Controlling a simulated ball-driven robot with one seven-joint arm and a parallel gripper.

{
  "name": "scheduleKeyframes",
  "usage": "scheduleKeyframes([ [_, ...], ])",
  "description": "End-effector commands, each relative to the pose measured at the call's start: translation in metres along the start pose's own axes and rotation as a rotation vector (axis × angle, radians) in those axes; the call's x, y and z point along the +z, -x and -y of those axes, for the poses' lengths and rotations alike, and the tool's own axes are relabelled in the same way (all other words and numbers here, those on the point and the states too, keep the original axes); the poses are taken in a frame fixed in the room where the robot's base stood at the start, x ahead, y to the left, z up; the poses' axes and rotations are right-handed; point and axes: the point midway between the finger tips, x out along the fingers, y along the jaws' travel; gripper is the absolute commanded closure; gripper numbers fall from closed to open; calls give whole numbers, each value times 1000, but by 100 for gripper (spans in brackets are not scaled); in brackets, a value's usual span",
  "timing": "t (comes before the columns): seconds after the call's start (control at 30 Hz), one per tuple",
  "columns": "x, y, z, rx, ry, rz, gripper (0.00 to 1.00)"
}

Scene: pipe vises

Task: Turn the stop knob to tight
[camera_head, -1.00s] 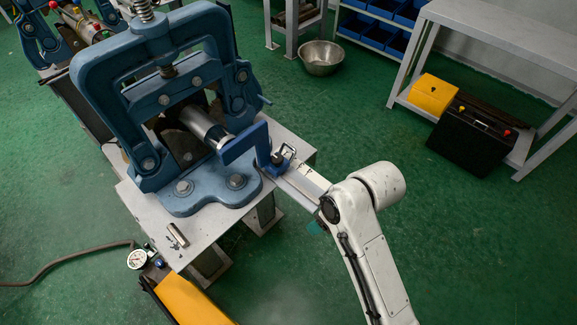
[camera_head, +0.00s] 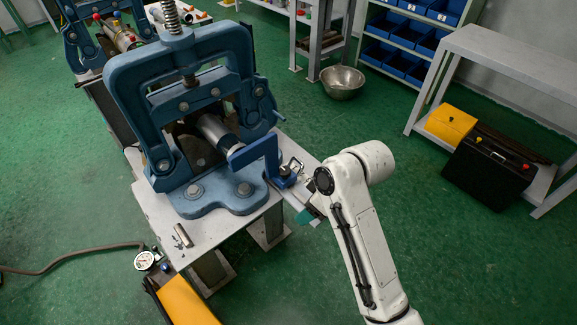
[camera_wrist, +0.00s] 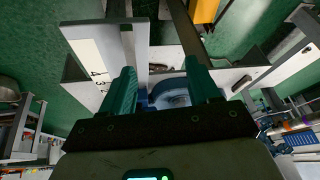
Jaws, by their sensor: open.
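A blue bracket-shaped stop (camera_head: 262,155) stands at the right side of the blue pipe vise (camera_head: 130,100), its arm reaching toward the end of a grey pipe (camera_head: 214,132). A small dark knob (camera_head: 286,172) appears at its foot, beside a pale rail. My gripper (camera_head: 303,214) is just right of the stop, mostly hidden by my arm; a teal finger shows. In the wrist view my gripper (camera_wrist: 164,82) is open, with its teal fingers apart and a blue rounded part (camera_wrist: 170,93) showing between and beyond them. The knob's setting cannot be read.
A pale plate with numbers (camera_wrist: 95,65) lies close to the left finger in the wrist view. A short metal piece (camera_head: 183,236) lies on the bench top (camera_head: 220,228). A gauge with a hose (camera_head: 146,260) is lower left.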

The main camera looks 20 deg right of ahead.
Motion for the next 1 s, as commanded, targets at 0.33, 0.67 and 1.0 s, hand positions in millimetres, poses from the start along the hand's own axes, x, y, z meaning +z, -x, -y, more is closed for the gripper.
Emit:
scheduleKeyframes([
  [0.33, -88, 44, -51, -78, 326, 15, 39],
  [0.67, -120, 78, -77, -119, 507, 48, 39],
  [1.0, -116, 34, -72, -124, 509, 51, 39],
])
